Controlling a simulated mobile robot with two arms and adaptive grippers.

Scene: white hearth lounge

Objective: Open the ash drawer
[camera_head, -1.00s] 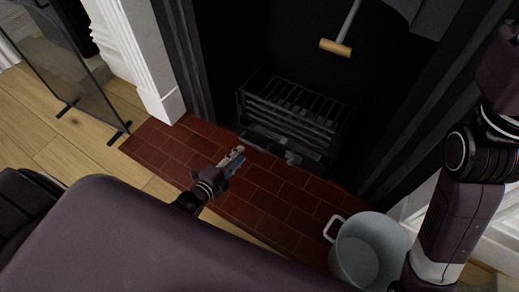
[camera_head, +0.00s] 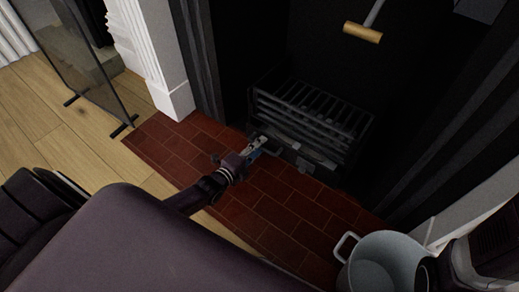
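The ash drawer (camera_head: 303,161) is a dark, low front under the black fire grate (camera_head: 311,116) in the fireplace. It appears pushed in, though the shadow makes its edges hard to see. My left gripper (camera_head: 260,147) reaches over the brick hearth, with its fingertips at the left part of the drawer front, by what looks like a small handle. Whether the fingers touch or hold it, and how far apart they are, is too small to tell. My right arm is at the lower right edge; its gripper is out of view.
A grey metal bucket (camera_head: 381,266) with a pale handle stands on the right of the red brick hearth (camera_head: 283,207). A glass fire screen (camera_head: 84,70) stands at the left. A wooden-handled tool (camera_head: 363,32) hangs above the grate. The middle hearth bricks are clear.

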